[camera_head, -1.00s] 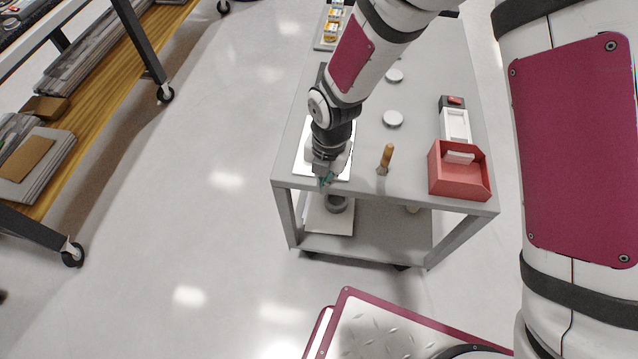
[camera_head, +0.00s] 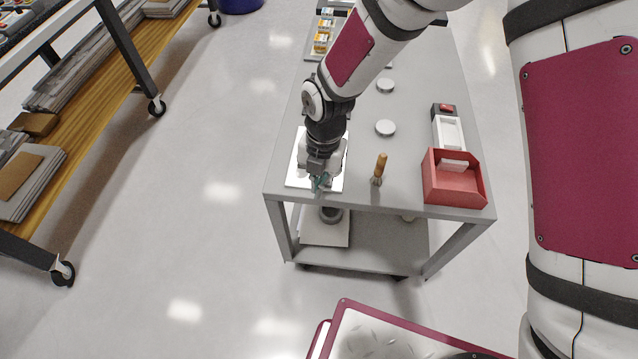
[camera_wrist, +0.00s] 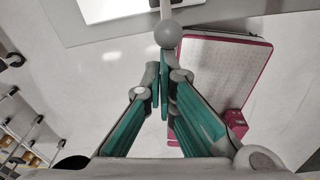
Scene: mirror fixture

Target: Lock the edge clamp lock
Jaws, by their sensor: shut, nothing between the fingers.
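My gripper (camera_head: 320,184) is at the front left of the grey cart, over the near edge of a white panel (camera_head: 298,178). In the wrist view its teal fingers (camera_wrist: 162,78) are together with nothing between them. A grey ball knob on a thin stem (camera_wrist: 168,34), which looks like the edge clamp lock's handle, shows just beyond the fingertips. Whether they touch it I cannot tell. The white panel also shows at the top of the wrist view (camera_wrist: 108,9). In the head view my gripper and wrist hide the clamp, so its lock state is not clear.
On the cart top (camera_head: 405,185) stand a wooden-handled brush (camera_head: 380,167), a red bin (camera_head: 455,188), a white tray (camera_head: 448,132) and white discs (camera_head: 385,128). A shelf rack (camera_head: 75,130) stands at left. The floor between is clear.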

